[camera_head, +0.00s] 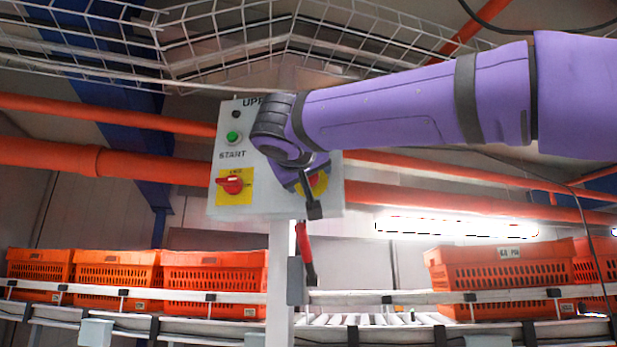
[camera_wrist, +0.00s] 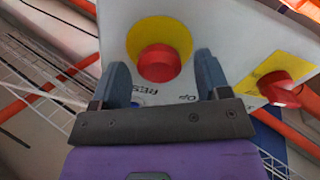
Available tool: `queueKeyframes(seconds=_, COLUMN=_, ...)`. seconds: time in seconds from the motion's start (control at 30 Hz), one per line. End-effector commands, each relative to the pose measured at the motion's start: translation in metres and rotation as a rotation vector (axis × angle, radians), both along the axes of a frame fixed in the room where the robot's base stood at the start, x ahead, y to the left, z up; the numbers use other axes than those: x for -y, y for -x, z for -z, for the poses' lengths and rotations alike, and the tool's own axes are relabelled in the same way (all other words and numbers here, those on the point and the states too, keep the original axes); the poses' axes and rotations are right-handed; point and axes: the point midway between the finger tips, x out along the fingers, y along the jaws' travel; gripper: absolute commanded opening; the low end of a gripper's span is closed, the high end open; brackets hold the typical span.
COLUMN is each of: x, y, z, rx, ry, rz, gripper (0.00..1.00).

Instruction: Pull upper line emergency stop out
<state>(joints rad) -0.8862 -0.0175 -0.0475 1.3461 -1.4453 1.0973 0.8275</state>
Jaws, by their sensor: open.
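The upper line control box is a light grey panel (camera_head: 228,203) with "UPP…" lettering at its top. The emergency stop is a round red button (camera_wrist: 158,64) on a yellow disc (camera_wrist: 181,31). In the head view only a bit of its red and yellow (camera_head: 319,184) shows past my gripper. My gripper (camera_wrist: 162,60) is open and empty at the panel. Its two fingers lie on either side of the red button in the wrist view, with a gap on each side. Whether the fingertips reach around the button in depth is hard to tell.
The panel also has a green START button (camera_head: 233,137) and a red rotary switch (camera_head: 232,183) on a yellow plate. A post (camera_head: 281,270) stands below the panel. Orange totes (camera_head: 213,280) sit on conveyors behind. Wire mesh (camera_head: 220,50) and orange pipes run overhead and behind.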

Motion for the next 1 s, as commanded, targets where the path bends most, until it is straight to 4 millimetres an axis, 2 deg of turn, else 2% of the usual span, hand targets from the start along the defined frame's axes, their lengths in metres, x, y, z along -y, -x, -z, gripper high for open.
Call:
queueKeyframes(seconds=0.2, x=0.004, y=-0.016, z=0.0, rx=-0.001, ry=0.0, rz=0.0, gripper=0.7)
queueKeyframes(seconds=0.5, x=0.005, y=-0.017, z=0.0, rx=-0.001, ry=0.0, rz=0.0, gripper=0.7)
queueKeyframes(seconds=0.8, x=0.004, y=-0.017, z=0.0, rx=0.0, ry=0.0, rz=0.0, gripper=0.01)
queueKeyframes(seconds=1.0, x=0.003, y=-0.01, z=0.0, rx=-0.001, ry=0.0, rz=0.0, gripper=0.01)
